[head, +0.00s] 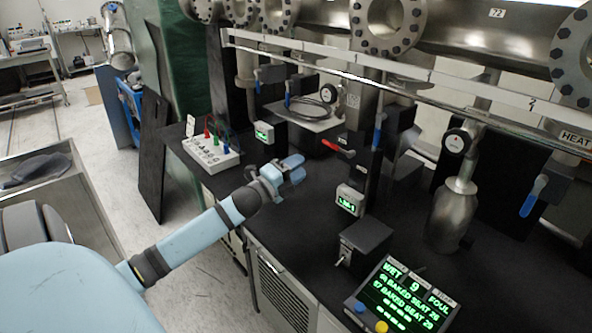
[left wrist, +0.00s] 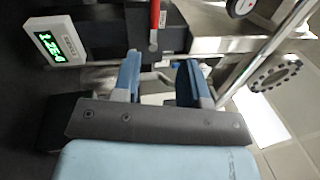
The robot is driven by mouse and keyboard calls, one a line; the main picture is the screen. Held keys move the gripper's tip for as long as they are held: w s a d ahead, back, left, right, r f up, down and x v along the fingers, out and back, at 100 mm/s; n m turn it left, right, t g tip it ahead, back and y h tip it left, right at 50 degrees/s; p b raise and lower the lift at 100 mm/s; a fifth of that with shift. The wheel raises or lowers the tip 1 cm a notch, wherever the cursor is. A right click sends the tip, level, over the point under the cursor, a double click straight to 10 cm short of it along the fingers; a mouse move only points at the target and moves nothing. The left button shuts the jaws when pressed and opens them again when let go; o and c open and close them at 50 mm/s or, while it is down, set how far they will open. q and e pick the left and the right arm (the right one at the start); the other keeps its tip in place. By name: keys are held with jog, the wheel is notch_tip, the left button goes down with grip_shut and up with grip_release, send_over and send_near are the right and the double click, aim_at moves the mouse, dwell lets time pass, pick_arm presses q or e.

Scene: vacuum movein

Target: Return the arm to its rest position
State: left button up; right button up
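My left arm reaches in from the left in the head view, and its light-blue gripper (head: 291,171) is over the front part of the black bench top. In the left wrist view the two blue fingers of the left gripper (left wrist: 160,78) stand apart with a gap between them, and nothing is held. A red-handled valve (head: 338,148) is beyond the gripper; its red lever (left wrist: 155,20) shows above the fingers in the left wrist view. My right gripper is not in view.
A small green-lit gauge (head: 350,200) and a black box (head: 365,245) are right of the gripper. A display panel (head: 402,297) is at the front right. A steel bottle (head: 452,215) stands behind it. A white switch box (head: 211,152) is at left. Metal piping (head: 450,25) runs above.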

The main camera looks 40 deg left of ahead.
pick_arm(q)
jog(key=shift+s, duration=0.1)
dwell(0.5)
